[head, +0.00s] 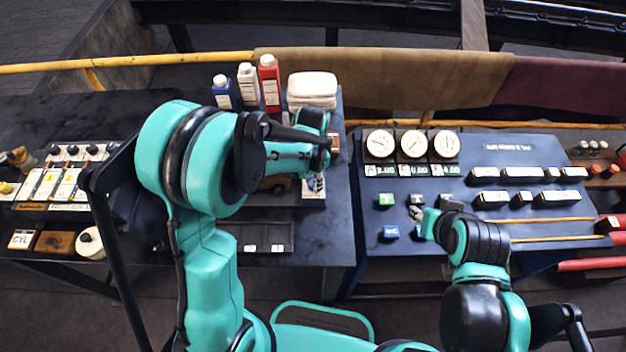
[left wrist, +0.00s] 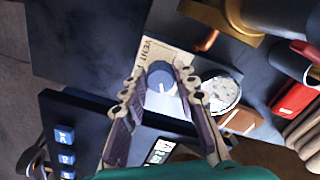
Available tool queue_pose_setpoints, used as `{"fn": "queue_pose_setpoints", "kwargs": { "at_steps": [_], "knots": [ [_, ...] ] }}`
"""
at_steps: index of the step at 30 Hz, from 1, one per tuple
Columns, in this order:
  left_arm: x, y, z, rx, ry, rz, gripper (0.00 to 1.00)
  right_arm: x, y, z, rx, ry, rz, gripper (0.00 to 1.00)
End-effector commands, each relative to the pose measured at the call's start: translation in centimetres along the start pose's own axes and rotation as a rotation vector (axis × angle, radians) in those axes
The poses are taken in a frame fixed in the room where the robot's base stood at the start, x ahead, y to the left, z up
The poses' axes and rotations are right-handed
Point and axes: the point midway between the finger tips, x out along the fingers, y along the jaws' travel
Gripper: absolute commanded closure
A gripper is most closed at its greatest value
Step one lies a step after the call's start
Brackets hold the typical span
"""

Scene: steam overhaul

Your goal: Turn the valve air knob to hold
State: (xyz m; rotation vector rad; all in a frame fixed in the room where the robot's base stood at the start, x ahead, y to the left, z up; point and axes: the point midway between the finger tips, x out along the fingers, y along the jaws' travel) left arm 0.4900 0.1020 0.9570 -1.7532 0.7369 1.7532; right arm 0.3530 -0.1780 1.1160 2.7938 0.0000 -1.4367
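The valve air knob is a round blue-grey knob (left wrist: 161,78) with a white pointer mark, on a pale plate (left wrist: 148,52) whose visible lettering reads VENT. My left gripper (left wrist: 158,74) is open, with one finger on each side of the knob in the left wrist view; I cannot tell whether the fingers touch it. In the head view my left gripper (head: 317,183) points down over the plate at the right edge of the dark bench, and my arm hides much of it. My right gripper (head: 416,213) is low over the console near small coloured buttons; its opening is unclear.
The sloped console (head: 480,250) stands right of the bench, with three round gauges (head: 413,144) at its back left. Bottles (head: 269,82) and folded white cloths (head: 312,85) stand at the bench's back. A dark tray (head: 264,238) lies in front of the left gripper.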

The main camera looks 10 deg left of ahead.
Motion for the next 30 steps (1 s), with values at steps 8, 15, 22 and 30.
{"fn": "queue_pose_setpoints", "kwargs": {
  "at_steps": [8,15,22,30],
  "knots": [
    [0.0,0.0,0.0,-0.006,0.000,0.000,1.00,0.0,0.0,0.0,0.000,0.000,0.000,0.60],
    [0.1,0.0,0.0,-0.078,0.000,0.000,1.00,0.3,0.0,0.2,0.000,0.000,0.000,0.60],
    [0.1,0.1,0.0,-0.243,0.000,0.000,1.00,0.8,0.0,0.6,0.000,0.000,0.000,0.60],
    [0.1,0.1,0.0,-0.498,0.000,0.000,1.00,1.4,0.0,1.0,0.000,0.000,0.000,0.60]
  ]
}}
